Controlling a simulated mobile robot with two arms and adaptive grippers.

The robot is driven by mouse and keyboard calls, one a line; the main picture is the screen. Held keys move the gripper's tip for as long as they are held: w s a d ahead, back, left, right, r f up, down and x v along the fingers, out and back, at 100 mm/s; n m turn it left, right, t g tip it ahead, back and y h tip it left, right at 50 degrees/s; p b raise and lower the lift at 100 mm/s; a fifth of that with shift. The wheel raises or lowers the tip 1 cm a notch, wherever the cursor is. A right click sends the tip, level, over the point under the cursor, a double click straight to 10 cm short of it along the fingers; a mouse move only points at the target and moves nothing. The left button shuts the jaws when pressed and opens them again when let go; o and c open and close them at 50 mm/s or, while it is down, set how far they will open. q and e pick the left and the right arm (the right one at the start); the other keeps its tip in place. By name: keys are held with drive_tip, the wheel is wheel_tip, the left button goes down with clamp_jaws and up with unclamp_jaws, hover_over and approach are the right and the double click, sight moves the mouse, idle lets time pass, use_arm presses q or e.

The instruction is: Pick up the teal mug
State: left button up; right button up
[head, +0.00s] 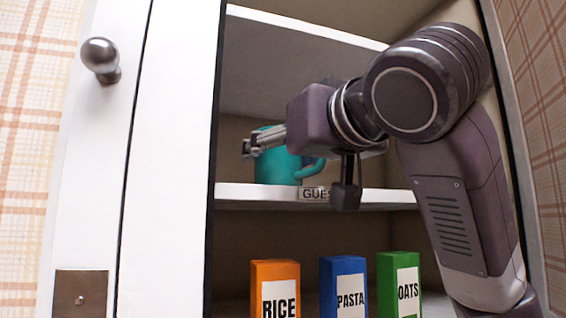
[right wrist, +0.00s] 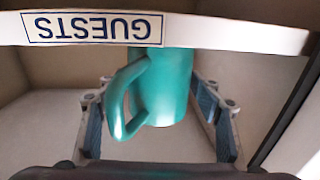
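The teal mug (head: 272,170) stands on the middle cupboard shelf, its handle to the right in the head view. My right gripper (head: 250,148) reaches in from the right and overlaps the mug's upper left side there, hiding part of it. In the right wrist view, which is upside down, the mug (right wrist: 165,88) lies between the two spread fingers of my right gripper (right wrist: 160,104). There are gaps on both sides, and the handle points left toward one finger. My left gripper is not in view.
The shelf (head: 235,192) has a GUESTS label (head: 313,194) on its front edge. Below stand a rice box (head: 275,270), a pasta box (head: 343,275) and an oats box (head: 400,265). A white door (head: 170,150) is at left, and another shelf (head: 300,27) is above.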

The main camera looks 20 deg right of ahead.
drive_tip(key=c, duration=0.9)
